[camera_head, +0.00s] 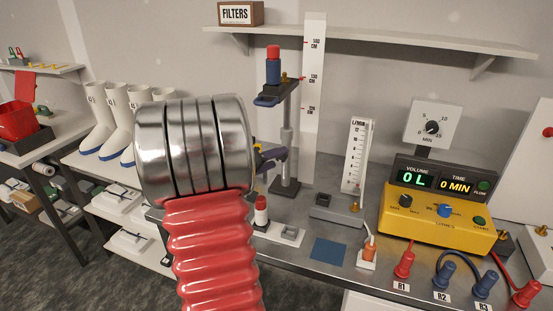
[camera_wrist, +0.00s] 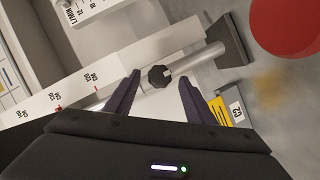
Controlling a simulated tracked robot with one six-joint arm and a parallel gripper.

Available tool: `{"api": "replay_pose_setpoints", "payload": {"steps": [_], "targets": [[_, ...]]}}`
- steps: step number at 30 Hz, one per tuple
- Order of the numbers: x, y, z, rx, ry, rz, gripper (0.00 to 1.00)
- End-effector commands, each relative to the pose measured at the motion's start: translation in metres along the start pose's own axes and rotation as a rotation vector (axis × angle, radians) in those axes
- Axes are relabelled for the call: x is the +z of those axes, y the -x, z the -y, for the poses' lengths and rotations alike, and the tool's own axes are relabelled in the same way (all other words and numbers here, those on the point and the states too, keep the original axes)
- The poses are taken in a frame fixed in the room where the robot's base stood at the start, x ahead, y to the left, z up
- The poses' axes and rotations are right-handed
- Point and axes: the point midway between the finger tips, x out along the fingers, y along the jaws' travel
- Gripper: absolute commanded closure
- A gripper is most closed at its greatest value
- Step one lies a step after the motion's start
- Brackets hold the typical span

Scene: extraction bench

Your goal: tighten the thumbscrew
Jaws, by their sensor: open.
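The thumbscrew, a dark faceted knob (camera_wrist: 160,76), sits on the metal column of the stand in the wrist view. My gripper (camera_wrist: 160,82) is open there, with one dark purple finger on either side of the knob's line. I cannot tell whether the fingers touch it. In the head view, my gripper (camera_head: 270,157) is beside the stand's column (camera_head: 288,125), partly behind my own arm, and the knob cannot be made out. The stand carries a blue holder with a red-topped cylinder (camera_head: 273,66) near the 130 cm mark of the tall scale (camera_head: 314,60).
Right of the stand are a flow gauge (camera_head: 356,155), a yellow pump unit (camera_head: 440,215) and several red and blue fittings along the bench front. A red cylinder (camera_head: 261,210) stands on a white plate near the stand. A shelf (camera_head: 380,42) with a FILTERS box (camera_head: 238,13) hangs above.

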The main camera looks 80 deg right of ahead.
Motion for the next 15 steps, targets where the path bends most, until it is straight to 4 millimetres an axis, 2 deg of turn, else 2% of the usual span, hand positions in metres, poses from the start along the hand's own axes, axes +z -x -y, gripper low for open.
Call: {"api": "replay_pose_setpoints", "payload": {"steps": [6,15], "targets": [[-0.0001,-0.0146,0.0005,-0.001,0.001,-0.001,0.51],[-0.0004,-0.0151,0.0005,-0.001,0.001,-0.002,0.53]]}}
